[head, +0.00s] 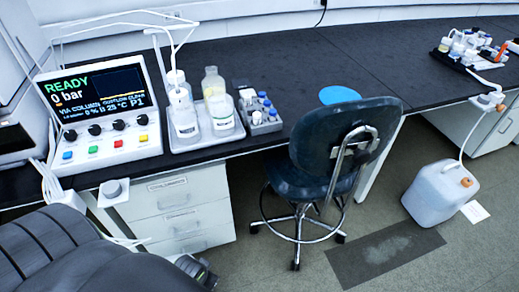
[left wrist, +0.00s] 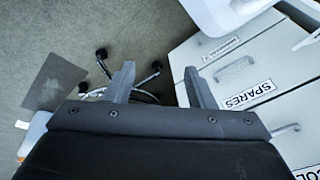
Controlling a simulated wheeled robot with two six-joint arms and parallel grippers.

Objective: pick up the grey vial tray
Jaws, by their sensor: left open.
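The grey vial tray (head: 264,129) stands on the dark bench in the head view, close to the front edge. It holds several small vials with blue, white and grey caps. It is just right of the white tray of bottles. My left gripper (left wrist: 160,84) is open in the left wrist view, with nothing between its two fingers. It is over the floor in front of the drawers, apart from the tray. The vial tray cannot be made out in the left wrist view. My right gripper is in neither view.
A white tray (head: 187,145) with bottles and tubing is left of the vial tray, beside a control box (head: 103,112). A dark chair (head: 335,150) stands right of it at the bench. Drawers (head: 180,192) are below. A white canister (head: 438,195) stands on the floor.

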